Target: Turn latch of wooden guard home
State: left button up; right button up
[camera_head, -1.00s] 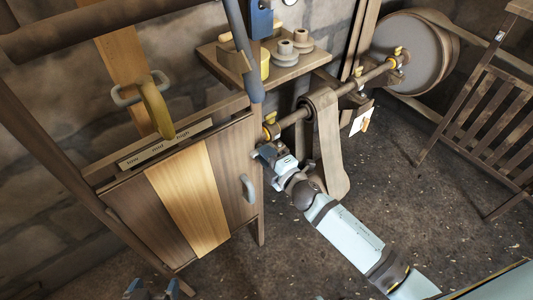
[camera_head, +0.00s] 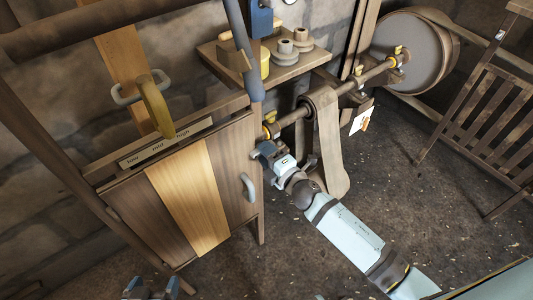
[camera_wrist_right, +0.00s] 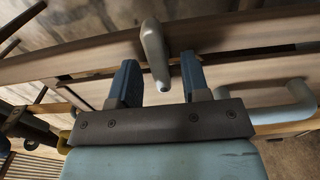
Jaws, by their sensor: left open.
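The wooden guard (camera_head: 189,197) is a box front with dark planks and one light plank, and a grey handle (camera_head: 248,188) on its right side. The latch (camera_wrist_right: 153,50) is a grey rounded bar in the right wrist view, pointing down between my right fingers, with a gap on each side. My right gripper (camera_wrist_right: 160,78) is open around its lower end. In the head view my right gripper (camera_head: 261,150) is at the guard's upper right edge, where it mostly hides the latch. My left gripper (camera_head: 151,287) is open and empty at the bottom edge, below the guard.
A yellow lever (camera_head: 156,109) rises above the low/mid/high plate. A shaft (camera_head: 340,95) with a belt (camera_head: 327,140) runs right of the guard to a large wheel (camera_head: 405,50). A shelf (camera_head: 285,72) holds pulleys. The floor right of my right arm is clear.

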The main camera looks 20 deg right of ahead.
jog(key=v, duration=1.3)
jog(key=shift+s, duration=0.4)
jog(key=shift+d, duration=0.1)
